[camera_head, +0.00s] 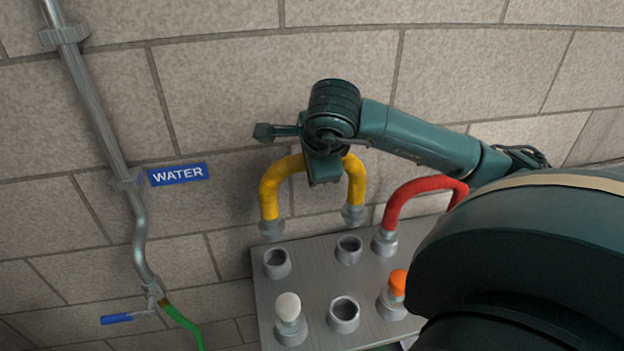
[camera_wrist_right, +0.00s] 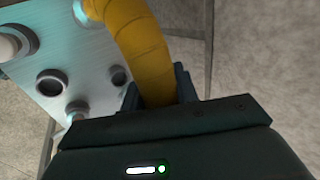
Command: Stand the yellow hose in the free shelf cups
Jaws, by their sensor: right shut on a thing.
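The yellow hose (camera_head: 270,190) is an arch with grey fittings at both ends, pointing down. My right gripper (camera_head: 324,172) is shut on the top of its bend; in the right wrist view the hose (camera_wrist_right: 138,42) passes between the fingers (camera_wrist_right: 158,90). The fittings hang above the grey shelf (camera_head: 318,268), apart from it. Two empty cups, the back left cup (camera_head: 277,263) and back middle cup (camera_head: 349,249), lie just below the fittings in the picture. A front cup (camera_head: 344,314) is also empty. My left gripper is not in view.
A red hose (camera_head: 420,186) stands in a cup to the right, its far end hidden by my arm. A white-topped piece (camera_head: 288,307) and an orange-topped piece (camera_head: 398,282) fill front cups. A stone wall (camera_head: 225,80) stands behind; a pipe (camera_head: 100,115) runs at left.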

